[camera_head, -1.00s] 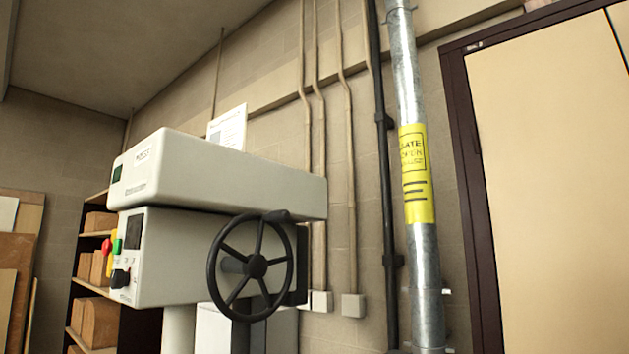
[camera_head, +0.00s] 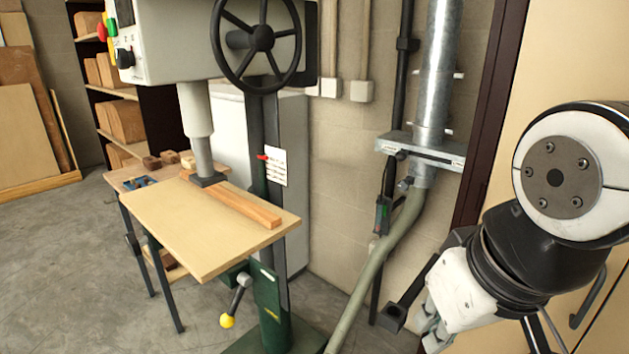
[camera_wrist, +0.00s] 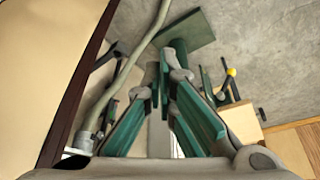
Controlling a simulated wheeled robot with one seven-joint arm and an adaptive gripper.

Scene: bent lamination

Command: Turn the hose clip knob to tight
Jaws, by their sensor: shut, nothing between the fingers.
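The hose clip knob (camera_head: 405,184) looks like a small grey piece where the grey-green hose (camera_head: 392,238) meets the metal duct (camera_head: 436,75), just under the slide gate plate. It is too small to tell its setting. In the head view my gripper (camera_head: 432,325) is at the lower right, right of the hose and below the knob, apart from both; its fingertips are partly out of view. In the wrist view my gripper (camera_wrist: 168,75) shows its finger linkages drawn together, shut and empty. The hose (camera_wrist: 130,68) runs left of the fingers there. I cannot make out the knob there.
The slide gate plate (camera_head: 425,149) juts out above the knob. A dark pipe (camera_head: 400,80) runs beside the duct. A drill press with a wooden table (camera_head: 185,235) and a handwheel (camera_head: 258,38) stands left. A tan cabinet (camera_head: 540,60) is at the right. Floor is open at lower left.

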